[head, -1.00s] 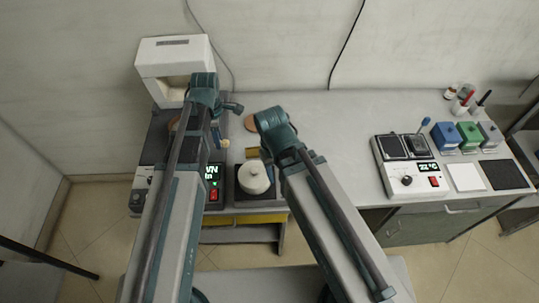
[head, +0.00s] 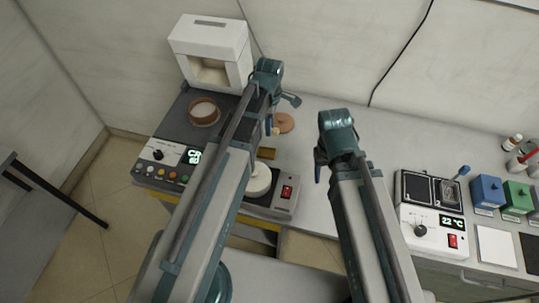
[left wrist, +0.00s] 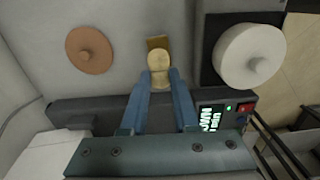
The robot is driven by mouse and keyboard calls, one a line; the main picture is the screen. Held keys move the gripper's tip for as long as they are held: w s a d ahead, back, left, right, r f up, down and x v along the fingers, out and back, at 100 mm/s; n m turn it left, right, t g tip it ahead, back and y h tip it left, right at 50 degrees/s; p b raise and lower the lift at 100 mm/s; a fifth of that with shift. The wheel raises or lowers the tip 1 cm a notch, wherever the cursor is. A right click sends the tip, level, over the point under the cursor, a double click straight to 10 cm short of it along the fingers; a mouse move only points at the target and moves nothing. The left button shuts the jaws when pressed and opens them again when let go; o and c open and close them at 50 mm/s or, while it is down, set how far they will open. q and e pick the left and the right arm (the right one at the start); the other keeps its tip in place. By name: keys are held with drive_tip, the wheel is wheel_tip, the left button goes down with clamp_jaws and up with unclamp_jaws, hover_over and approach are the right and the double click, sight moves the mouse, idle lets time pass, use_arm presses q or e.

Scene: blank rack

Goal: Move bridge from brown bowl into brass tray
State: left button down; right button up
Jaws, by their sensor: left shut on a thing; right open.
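My left gripper (left wrist: 160,98) is shut on a small cream, rounded piece, the bridge (left wrist: 159,66). In the left wrist view it overlaps the near part of the small brass tray (left wrist: 157,43); I cannot tell its height above it. In the head view the left gripper (head: 273,126) hangs above the bench, and the tray (head: 267,154) shows partly behind my arm. The brown bowl (head: 204,121) stands on the dark-topped unit to the left, with a pale inside. My right gripper (head: 319,168) is open and empty, over the bench to the right.
A brown knobbed lid (left wrist: 90,50) lies beside the tray. A white round pot (left wrist: 249,56) stands on a black plate at the other side. A white furnace (head: 212,52) stands behind the bowl. A heating unit (head: 432,205) and coloured boxes are at the right.

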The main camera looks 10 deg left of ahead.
sight(264, 153)
use_arm(q)
drive_tip(key=f, duration=0.1)
drive_tip(key=a+f+b, duration=0.1)
drive_tip(key=shift+a+f, duration=0.15)
drive_tip(key=shift+f, duration=0.15)
drive_tip(key=f+b, duration=1)
drive_tip(key=shift+a+f+b, duration=0.2)
drive_tip(key=shift+a+b, duration=0.1)
drive_tip(key=shift+a, duration=0.05)
use_arm(e)
wheel_tip(264, 153, down, 13)
drive_tip(key=shift+r, duration=0.1)
use_arm(q)
drive_tip(key=shift+s+r, duration=0.15)
drive_tip(key=shift+r, duration=0.05)
use_arm(e)
drive_tip(key=shift+s+r, duration=0.1)
use_arm(q)
drive_tip(key=shift+f, duration=0.1)
